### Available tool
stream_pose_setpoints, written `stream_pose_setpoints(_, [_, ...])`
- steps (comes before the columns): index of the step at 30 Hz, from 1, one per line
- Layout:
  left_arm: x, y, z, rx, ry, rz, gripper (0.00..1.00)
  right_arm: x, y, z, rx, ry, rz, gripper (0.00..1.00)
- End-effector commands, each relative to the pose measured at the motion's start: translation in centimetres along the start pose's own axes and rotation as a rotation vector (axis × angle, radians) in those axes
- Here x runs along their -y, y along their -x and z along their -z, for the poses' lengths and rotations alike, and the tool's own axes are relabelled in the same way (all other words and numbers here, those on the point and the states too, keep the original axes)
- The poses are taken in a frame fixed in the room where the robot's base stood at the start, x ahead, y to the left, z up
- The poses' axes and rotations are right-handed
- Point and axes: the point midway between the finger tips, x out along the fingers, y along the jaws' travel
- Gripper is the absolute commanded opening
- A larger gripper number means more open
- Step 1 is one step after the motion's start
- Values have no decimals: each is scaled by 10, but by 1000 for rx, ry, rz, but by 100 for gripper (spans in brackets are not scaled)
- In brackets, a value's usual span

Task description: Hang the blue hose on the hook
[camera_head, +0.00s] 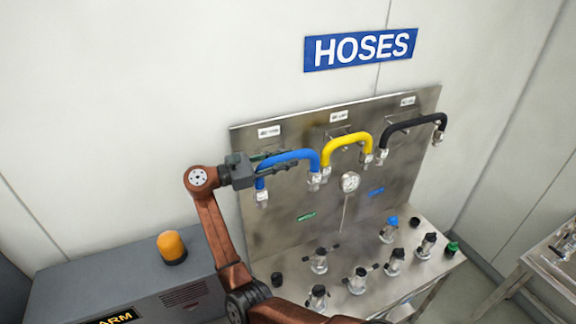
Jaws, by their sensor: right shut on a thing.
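The blue hose (300,155) is a bent tube with metal end fittings hanging down. It is at the left of the upper steel panel (285,212), level with the other hoses. My right gripper (284,160) reaches in from the left and is shut on the blue hose near its left part. The hook behind the blue hose, under the left label (269,132), is hidden by the hose and fingers. I cannot tell whether the hose touches it. My left gripper is not in view.
A yellow hose (347,138) and a black hose (413,121) hang to the right, the yellow one close beside. Below are a gauge (350,182) and several valve fittings on a steel bench. An orange beacon (172,246) stands on a grey cabinet (120,282) at the left.

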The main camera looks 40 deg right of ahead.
Motion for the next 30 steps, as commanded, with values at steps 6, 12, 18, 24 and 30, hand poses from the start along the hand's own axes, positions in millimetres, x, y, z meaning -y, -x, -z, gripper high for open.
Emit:
stream_pose_setpoints(6, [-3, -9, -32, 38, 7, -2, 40, -14, 0, 4, 3, -1, -1, 0])
stream_pose_setpoints(12, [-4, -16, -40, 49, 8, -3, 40, -26, 0, 7, 2, -2, -1, 0])
stream_pose_setpoints(18, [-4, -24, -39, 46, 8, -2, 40, -39, 0, 10, 3, -1, 0, 0])
stream_pose_setpoints(24, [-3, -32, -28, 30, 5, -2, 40, -51, -1, 13, 4, 0, 0, 0])
stream_pose_setpoints(30, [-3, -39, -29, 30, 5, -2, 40, -64, 0, 17, 3, 0, -1, 0])
